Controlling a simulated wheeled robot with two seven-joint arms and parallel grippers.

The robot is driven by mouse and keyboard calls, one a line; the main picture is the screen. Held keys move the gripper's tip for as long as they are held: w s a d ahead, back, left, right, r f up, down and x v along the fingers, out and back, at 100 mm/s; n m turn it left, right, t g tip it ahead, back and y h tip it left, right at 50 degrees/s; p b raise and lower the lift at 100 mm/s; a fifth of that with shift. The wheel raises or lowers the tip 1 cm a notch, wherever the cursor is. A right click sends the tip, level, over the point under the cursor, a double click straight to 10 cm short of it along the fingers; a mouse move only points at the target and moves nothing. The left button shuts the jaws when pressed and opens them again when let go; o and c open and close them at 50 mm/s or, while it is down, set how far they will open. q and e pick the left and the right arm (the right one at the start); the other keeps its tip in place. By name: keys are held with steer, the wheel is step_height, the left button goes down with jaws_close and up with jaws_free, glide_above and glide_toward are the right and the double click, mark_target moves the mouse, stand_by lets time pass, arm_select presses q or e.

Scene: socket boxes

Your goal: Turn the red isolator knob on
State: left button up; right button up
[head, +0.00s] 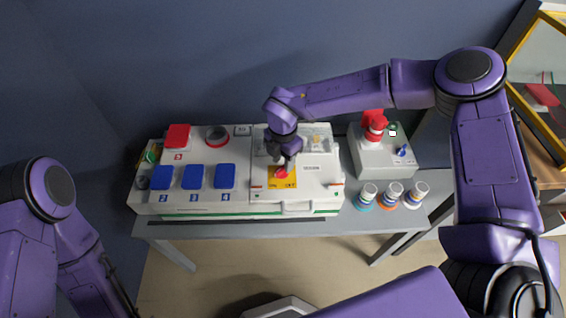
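The red isolator knob (282,172) sits on a yellow plate (290,184) on the right half of the long white socket box (312,190). My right gripper (280,165) points down right at the knob from above. Its fingers cover part of the knob, and at this size I cannot tell whether they are closed on it or just around it. My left arm comes in at the lower left, beside the table, and its gripper does not show.
Blue covers (193,177) and a red cover (177,136) sit on the box's left half. A smaller box (384,155) with a red plug (374,125) stands at the right. Several coloured round connectors (390,194) stand in front of it on the grey table (250,229).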

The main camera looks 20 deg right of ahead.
mark_target(283, 167)
step_height(283, 167, up, 9)
steer(key=shift+f, duration=0.15)
stand_by(0.4)
